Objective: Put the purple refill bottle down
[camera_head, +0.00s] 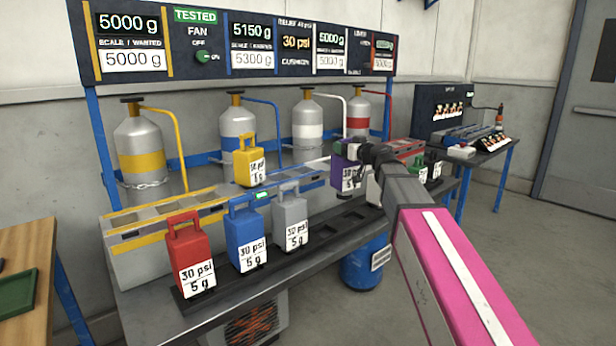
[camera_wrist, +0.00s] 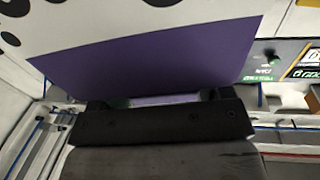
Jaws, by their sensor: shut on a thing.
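The purple refill bottle (camera_head: 340,166) with a white label is in the middle of the head view, partly hidden by my arm. My gripper (camera_head: 362,152) is shut on it near its top. In the wrist view the purple bottle (camera_wrist: 150,65) fills the upper half, close against my gripper (camera_wrist: 160,102). Whether its base touches anything is hard to tell. The black rack (camera_head: 345,225) on the bench holds a red bottle (camera_head: 190,255), a blue bottle (camera_head: 245,238) and a grey bottle (camera_head: 290,218), with empty slots to their right.
A yellow bottle (camera_head: 249,165) stands behind the rack by a grey case (camera_head: 150,250). Green bottles (camera_head: 436,170) and a red case show behind my arm. Several gas cylinders (camera_head: 308,125) stand along the back beneath the display board (camera_head: 240,45). A wooden table (camera_head: 30,260) is at left.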

